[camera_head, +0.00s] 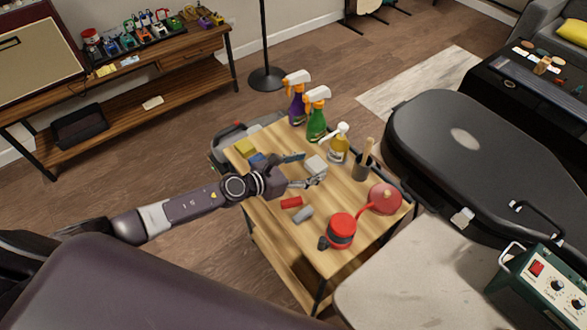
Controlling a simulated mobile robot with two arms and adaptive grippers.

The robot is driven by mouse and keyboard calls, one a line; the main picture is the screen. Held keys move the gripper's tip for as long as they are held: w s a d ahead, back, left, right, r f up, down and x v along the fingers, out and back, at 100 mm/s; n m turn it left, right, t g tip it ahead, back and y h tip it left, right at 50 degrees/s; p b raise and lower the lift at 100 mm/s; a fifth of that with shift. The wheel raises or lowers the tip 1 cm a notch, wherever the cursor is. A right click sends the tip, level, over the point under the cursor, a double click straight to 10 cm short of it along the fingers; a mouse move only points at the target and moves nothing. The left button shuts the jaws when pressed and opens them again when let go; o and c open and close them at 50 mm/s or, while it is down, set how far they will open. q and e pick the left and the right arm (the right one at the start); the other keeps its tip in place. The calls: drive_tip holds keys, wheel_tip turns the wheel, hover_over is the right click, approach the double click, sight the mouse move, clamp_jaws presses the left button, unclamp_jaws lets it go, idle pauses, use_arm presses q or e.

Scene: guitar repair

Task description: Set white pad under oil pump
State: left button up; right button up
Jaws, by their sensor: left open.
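A small white pad (315,165) lies on the wooden cart top (268,196), near its middle. My left gripper (306,170) reaches in from the left and is open. Its fingertips are on either side of the pad's near-left part; I cannot tell whether they touch it. A red can with a dark band (341,230), seemingly the oil pump, stands near the cart's front edge. A thin red spout reaches from it towards a red round piece (384,198). The pad is apart from the can. My right gripper is not in view.
Red (291,202) and grey (303,214) pieces lie between gripper and can. A black guitar case (480,165) is at the right.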

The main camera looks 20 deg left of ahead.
use_arm(q)
drive_tip(key=v, duration=0.6)
drive_tip(key=shift+s+a, duration=0.3)
drive_tip(key=shift+s+a+r, duration=0.2)
drive_tip(key=shift+s+r, duration=0.15)
drive_tip(key=shift+s, duration=0.1)
